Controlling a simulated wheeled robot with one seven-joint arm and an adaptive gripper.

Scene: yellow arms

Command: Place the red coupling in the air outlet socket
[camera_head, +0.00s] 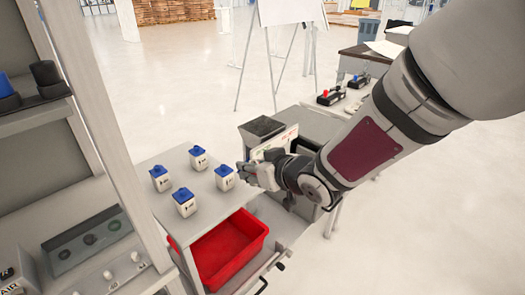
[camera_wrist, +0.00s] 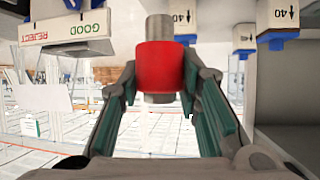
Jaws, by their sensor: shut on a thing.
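The red coupling (camera_wrist: 160,68) is a red cylinder with metal ends, upright in the wrist view. My gripper (camera_wrist: 167,84) is shut on it, one finger on each side. In the head view my gripper (camera_head: 258,176) is at the right edge of the small grey table, beside the blue-topped blocks; the coupling cannot be made out there. A panel marked AIR (camera_head: 10,272) is at the lower left corner, mostly cut off by the frame. I cannot tell which fitting there is the air outlet socket.
Several white blocks with blue tops (camera_head: 184,203) stand on the small table (camera_head: 207,208). A red bin (camera_head: 228,250) sits beneath it. A grey box with dark round holes (camera_head: 88,240) and white knobs (camera_head: 108,274) are at left, behind a pale post (camera_head: 112,130). A GOOD/REJECT box (camera_wrist: 62,32) is close by.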

